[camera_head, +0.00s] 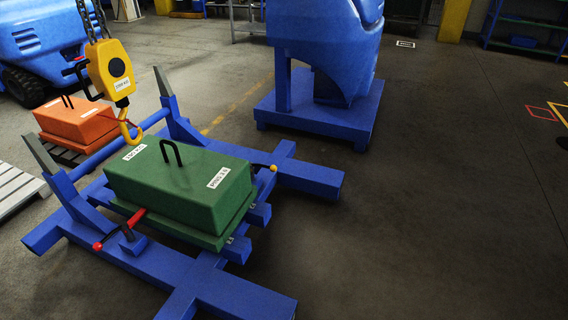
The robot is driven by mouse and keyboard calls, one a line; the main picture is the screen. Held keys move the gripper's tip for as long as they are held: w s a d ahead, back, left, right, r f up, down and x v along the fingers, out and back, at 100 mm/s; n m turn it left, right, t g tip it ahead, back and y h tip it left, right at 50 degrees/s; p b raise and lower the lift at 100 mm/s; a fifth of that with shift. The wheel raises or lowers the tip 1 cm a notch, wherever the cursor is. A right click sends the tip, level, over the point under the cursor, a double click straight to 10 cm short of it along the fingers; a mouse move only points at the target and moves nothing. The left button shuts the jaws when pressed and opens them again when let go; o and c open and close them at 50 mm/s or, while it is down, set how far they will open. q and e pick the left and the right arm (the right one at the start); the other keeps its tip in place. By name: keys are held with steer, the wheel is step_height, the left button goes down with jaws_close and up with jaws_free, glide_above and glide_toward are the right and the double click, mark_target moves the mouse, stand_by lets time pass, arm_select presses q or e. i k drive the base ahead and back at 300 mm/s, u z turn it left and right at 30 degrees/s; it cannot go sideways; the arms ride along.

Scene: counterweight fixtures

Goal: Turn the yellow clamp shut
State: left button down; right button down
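The yellow clamp (272,168) shows as a small yellow knob on a short dark lever at the right side of the green counterweight (185,188). The knob points to the right, away from the block. The rest of this clamp is largely hidden behind the block, so I cannot tell whether it touches it. A red clamp (134,219) with a red ball on its lever is at the block's near left side. The green block sits on the blue frame (155,262). Neither of my grippers is in view.
A yellow hoist (110,72) with a hook hangs by chains above the frame's far left. An orange counterweight (72,122) stands behind it. A blue machine base (320,118) is beyond the frame. The floor to the right is clear.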

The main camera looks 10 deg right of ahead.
mark_target(272, 168)
steer(key=z, duration=0.55)
steer(key=k, duration=1.3)
steer(key=z, duration=0.7)
steer(key=i, duration=1.7)
steer(key=u, duration=0.25)
steer(key=i, duration=2.25)
steer(key=u, duration=1.9)
steer(key=i, duration=1.15)
steer(key=u, duration=1.05)
